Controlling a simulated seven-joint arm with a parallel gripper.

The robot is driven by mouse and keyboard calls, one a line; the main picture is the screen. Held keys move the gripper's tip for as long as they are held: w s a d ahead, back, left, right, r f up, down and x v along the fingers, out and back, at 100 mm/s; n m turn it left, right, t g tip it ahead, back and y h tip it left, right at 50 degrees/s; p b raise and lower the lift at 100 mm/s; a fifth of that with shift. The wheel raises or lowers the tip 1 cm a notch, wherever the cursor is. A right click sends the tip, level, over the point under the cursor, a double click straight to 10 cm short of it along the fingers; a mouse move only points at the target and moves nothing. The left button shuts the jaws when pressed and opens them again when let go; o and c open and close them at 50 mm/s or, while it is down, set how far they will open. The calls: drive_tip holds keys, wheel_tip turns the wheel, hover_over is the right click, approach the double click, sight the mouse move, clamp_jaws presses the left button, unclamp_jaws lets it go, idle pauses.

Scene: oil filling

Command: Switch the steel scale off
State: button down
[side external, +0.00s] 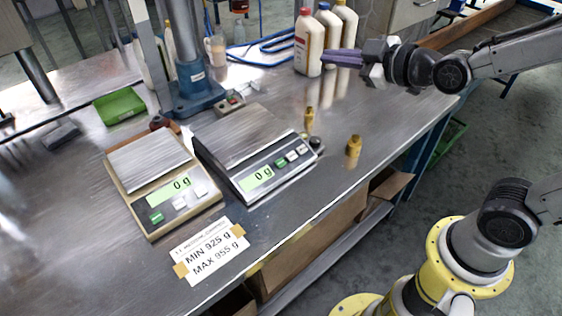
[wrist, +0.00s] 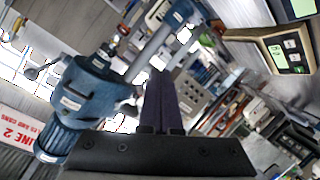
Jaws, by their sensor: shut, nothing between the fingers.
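The steel scale (side external: 243,141) stands on the metal table right of the beige scale (side external: 163,182). Its lit green display reads 0 g, with a green button and pale buttons beside it. The beige scale also shows a lit display reading 0 g. In the wrist view the beige scale (wrist: 262,36) is at the upper right, with part of another lit display cut off at the corner. My gripper (side external: 326,58) is shut and empty, near the white bottles, well away from the scales. Its dark purple fingers (wrist: 160,95) are together in the wrist view.
White bottles (side external: 309,43) stand at the back edge. A blue press (side external: 192,75) is behind the scales. A green tray (side external: 118,106) is at left. A MIN/MAX card (side external: 210,252) lies in front.

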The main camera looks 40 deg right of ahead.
drive_tip(key=w+a+f+n, duration=0.2)
drive_tip(key=w+a+f, duration=0.15)
drive_tip(key=f, duration=0.55)
drive_tip(key=n+g+y, duration=0.1)
drive_tip(key=n+g, duration=0.1)
hover_over(281, 163)
drive_tip(key=s, duration=0.5)
wheel_tip(281, 163, down, 9)
drive_tip(key=shift+s+d, duration=0.15)
drive_tip(key=shift+d, duration=0.15)
drive_tip(key=shift+w+f, duration=0.5)
drive_tip(key=shift+f, duration=0.85)
drive_tip(key=shift+w+f, duration=0.5)
drive_tip(key=shift+f, duration=0.9)
drive_tip(key=shift+w+f, duration=0.5)
drive_tip(key=shift+f, duration=0.85)
drive_tip(key=shift+f, duration=0.15)
drive_tip(key=shift+w+f, duration=0.15)
drive_tip(key=shift+f, duration=0.1)
